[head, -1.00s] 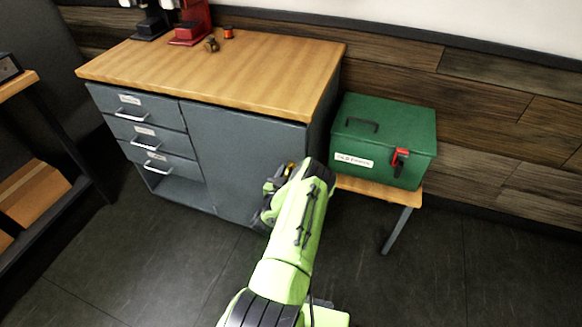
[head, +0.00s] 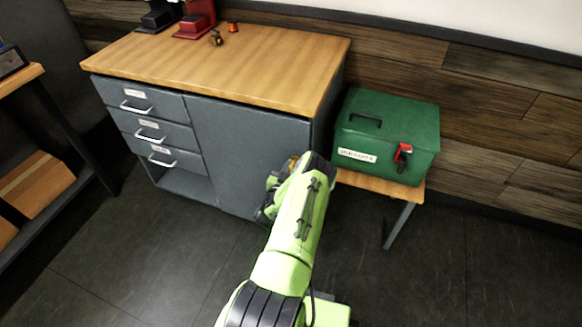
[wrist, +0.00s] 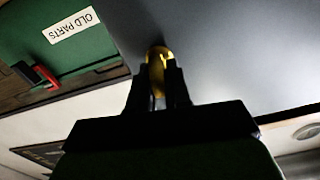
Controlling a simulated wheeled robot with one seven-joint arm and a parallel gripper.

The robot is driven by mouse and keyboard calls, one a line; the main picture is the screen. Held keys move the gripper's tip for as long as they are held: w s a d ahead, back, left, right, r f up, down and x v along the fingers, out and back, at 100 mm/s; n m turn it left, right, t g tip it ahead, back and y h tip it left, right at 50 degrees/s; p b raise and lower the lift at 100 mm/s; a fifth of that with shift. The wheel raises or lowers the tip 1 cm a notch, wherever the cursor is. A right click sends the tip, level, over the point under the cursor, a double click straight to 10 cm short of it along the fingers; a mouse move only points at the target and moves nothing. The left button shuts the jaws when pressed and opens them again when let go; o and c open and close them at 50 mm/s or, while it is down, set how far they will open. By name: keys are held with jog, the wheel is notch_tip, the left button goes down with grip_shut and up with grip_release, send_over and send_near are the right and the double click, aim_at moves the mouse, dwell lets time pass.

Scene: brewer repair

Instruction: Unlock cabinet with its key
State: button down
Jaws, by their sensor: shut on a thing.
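The grey cabinet (head: 240,150) stands under a wooden top, with several drawers on its left and a plain door on its right. My gripper (wrist: 159,75) is shut on a yellow, brass-coloured key (wrist: 156,57) in the wrist view. The key's far end is at or very close to the grey cabinet door (wrist: 220,50); I cannot tell whether it is inside a lock. No lock is clearly visible. In the head view my arm hides most of the gripper, and only a bit of yellow (head: 292,163) shows in front of the door.
A green box (head: 388,130) with a red latch, labelled "OLD PARTS" in the wrist view, sits on a low bench (head: 375,183) right of the cabinet. Red and black machines stand on the cabinet top (head: 230,65). A shelf (head: 25,78) is at left. The floor in front is clear.

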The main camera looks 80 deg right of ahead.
jog(key=m, duration=0.3)
jog(key=shift+s+m+p, duration=0.1)
jog(key=shift+m+p, duration=0.2)
jog(key=m, duration=0.4)
jog(key=shift+f, duration=0.1)
jog(key=m, duration=0.5)
jog(key=shift+s+f+b, duration=0.1)
jog(key=shift+b, duration=0.25)
jog(key=shift+m+b, duration=0.35)
jog(key=shift+m, duration=1.55)
jog(key=shift+f, duration=0.1)
jog(key=c, duration=1.2)
grip_release()
jog(key=shift+o, duration=0.2)
